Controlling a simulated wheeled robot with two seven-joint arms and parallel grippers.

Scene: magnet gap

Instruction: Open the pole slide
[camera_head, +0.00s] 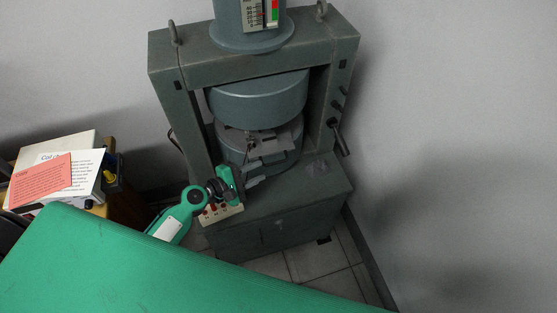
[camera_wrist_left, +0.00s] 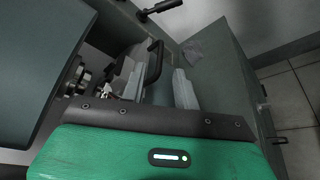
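The magnet is a grey-green press-like frame (camera_head: 255,52) with an upper round pole (camera_head: 258,98) and a lower round pole (camera_head: 232,152). A grey slide plate (camera_head: 287,136) shows in the gap between them. My left gripper (camera_head: 268,172) is in front of the lower pole, with its two pale fingers apart. In the left wrist view, the fingers (camera_wrist_left: 168,86) are also spread. A dark bar handle (camera_wrist_left: 155,58) stands just beyond them, near the left finger. I cannot tell whether they touch. My right gripper is not in view.
A gauge (camera_head: 262,14) with a red and green scale tops the frame. A switch panel (camera_head: 222,213) sits on the base beside my left wrist. Papers (camera_head: 48,178) lie on a bench at the left. Walls stand close behind and to the right.

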